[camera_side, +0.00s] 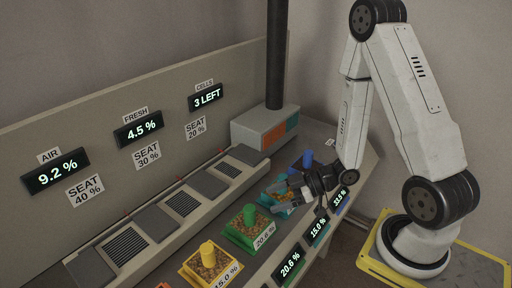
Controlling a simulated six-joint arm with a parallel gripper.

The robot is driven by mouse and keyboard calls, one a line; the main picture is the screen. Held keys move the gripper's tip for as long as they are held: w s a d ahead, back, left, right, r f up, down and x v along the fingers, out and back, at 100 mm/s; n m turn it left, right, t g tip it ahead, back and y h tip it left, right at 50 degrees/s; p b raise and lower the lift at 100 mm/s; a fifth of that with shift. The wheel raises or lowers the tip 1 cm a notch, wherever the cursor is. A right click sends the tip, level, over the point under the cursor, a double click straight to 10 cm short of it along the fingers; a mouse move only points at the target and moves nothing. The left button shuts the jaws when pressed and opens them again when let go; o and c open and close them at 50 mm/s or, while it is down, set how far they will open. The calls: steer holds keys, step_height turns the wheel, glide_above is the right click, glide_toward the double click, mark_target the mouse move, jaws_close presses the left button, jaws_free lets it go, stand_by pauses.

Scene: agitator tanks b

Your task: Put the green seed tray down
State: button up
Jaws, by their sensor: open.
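The green seed tray (231,235) sits on the bench, with brown fill, a green knob on top and a 20.6 % label on its side. My gripper (281,198) is open, to the right of the green tray and apart from it in the picture. Its fingers are over or beside a teal tray (269,193) with orange fill, which they partly hide. I cannot tell whether they touch that tray.
A yellow tray (190,270) labelled 15.0 % stands in front left, a blue tray (296,167) behind my gripper. Vent grilles and grey plates (154,222) line the bench behind. Displays (291,262) run along the front edge. A dark pipe (277,60) rises at the back.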

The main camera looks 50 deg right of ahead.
steer(key=shift+w+d, duration=0.1)
steer(key=w+d+r+m+g+h, duration=0.1)
steer(key=w+d+m+g+h, duration=0.25)
steer(key=h, duration=0.55)
steer(key=s+a+r+m+g, duration=0.3)
steer(key=s+r+m, duration=0.2)
steer(key=s, duration=0.1)
steer(key=shift+r+m, duration=0.1)
steer(key=shift+m, duration=0.15)
stand_by(1.1)
